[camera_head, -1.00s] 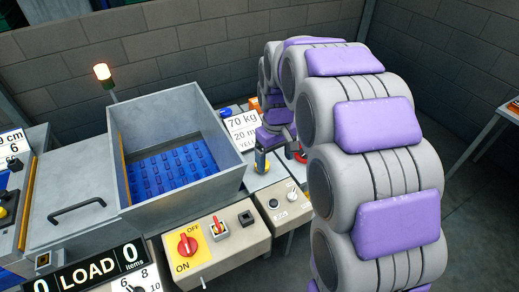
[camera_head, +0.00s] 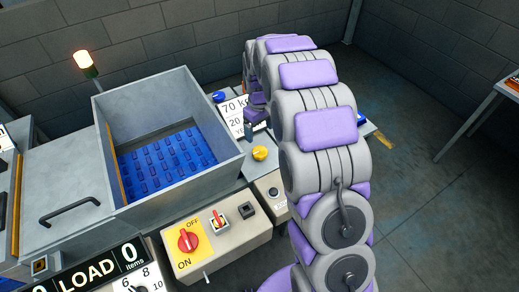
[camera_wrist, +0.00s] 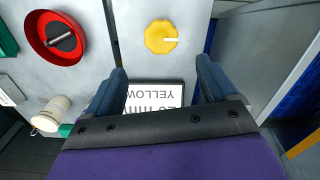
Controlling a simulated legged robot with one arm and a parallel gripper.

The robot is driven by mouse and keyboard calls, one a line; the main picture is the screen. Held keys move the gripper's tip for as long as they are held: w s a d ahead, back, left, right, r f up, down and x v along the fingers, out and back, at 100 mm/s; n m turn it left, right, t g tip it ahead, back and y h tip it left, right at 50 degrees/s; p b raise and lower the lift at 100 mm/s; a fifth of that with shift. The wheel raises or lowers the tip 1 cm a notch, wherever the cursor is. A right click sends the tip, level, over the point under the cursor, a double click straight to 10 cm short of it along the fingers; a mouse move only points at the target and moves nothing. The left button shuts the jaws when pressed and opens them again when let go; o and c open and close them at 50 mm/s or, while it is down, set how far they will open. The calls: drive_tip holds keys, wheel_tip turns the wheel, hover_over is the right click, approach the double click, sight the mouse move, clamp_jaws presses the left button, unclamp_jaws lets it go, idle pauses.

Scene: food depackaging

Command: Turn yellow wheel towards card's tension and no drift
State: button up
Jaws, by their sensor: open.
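The yellow wheel (camera_head: 260,153) is a small scalloped knob on the grey panel right of the open bin. In the wrist view the yellow wheel (camera_wrist: 161,37) lies ahead of my gripper (camera_wrist: 160,85), with a white mark on it pointing right. My gripper is open and empty, its two blue-grey fingers apart from the wheel. The white card (camera_wrist: 155,95) with the word YELLOW, upside down, shows between the fingers, partly hidden.
A red wheel (camera_wrist: 55,38) sits left of the yellow one in the wrist view, with a cream cylinder (camera_wrist: 50,114) below it. The deep grey bin (camera_head: 205,95) with a blue slatted floor stands beside the panel. A control box with a red ON/OFF switch (camera_head: 188,241) is in front.

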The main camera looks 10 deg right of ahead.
sight(259, 150)
wheel_tip(259, 150, down, 11)
drive_tip(key=shift+a+r+b, duration=0.1)
drive_tip(key=shift+r+b, duration=0.05)
drive_tip(key=shift+b, duration=0.85)
drive_tip(key=c, duration=1.1)
